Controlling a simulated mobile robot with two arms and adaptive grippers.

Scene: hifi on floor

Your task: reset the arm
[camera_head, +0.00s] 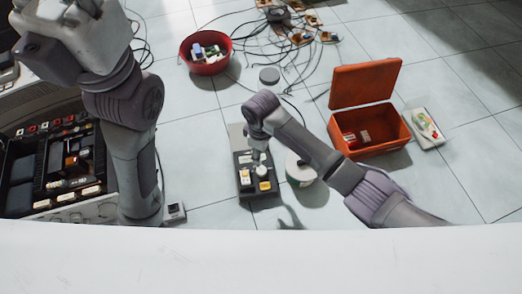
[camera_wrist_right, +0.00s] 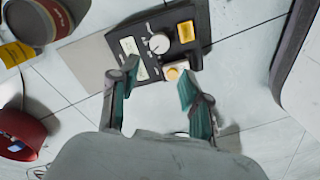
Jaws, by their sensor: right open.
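My right arm (camera_head: 330,155) reaches in from the right in the head view. Its gripper (camera_head: 258,156) hangs above a dark control panel (camera_head: 244,163) on the floor. In the right wrist view the gripper (camera_wrist_right: 158,82) is open, its green-padded fingers apart with nothing held between them. The same dark panel (camera_wrist_right: 205,35) lies beyond the fingertips, with a white knob (camera_wrist_right: 159,44), a yellow square button (camera_wrist_right: 186,31) and a pale round button (camera_wrist_right: 174,70). My left arm (camera_head: 130,150) stands at the left; its gripper fingers do not show.
An orange open box (camera_head: 376,148) stands right of the arm, beside a small white tray (camera_head: 425,128). A white round container (camera_head: 300,170) sits beside the panel. A red bowl (camera_head: 206,66) and tangled cables (camera_head: 285,60) lie farther back. A black toolbox (camera_head: 20,195) is at left.

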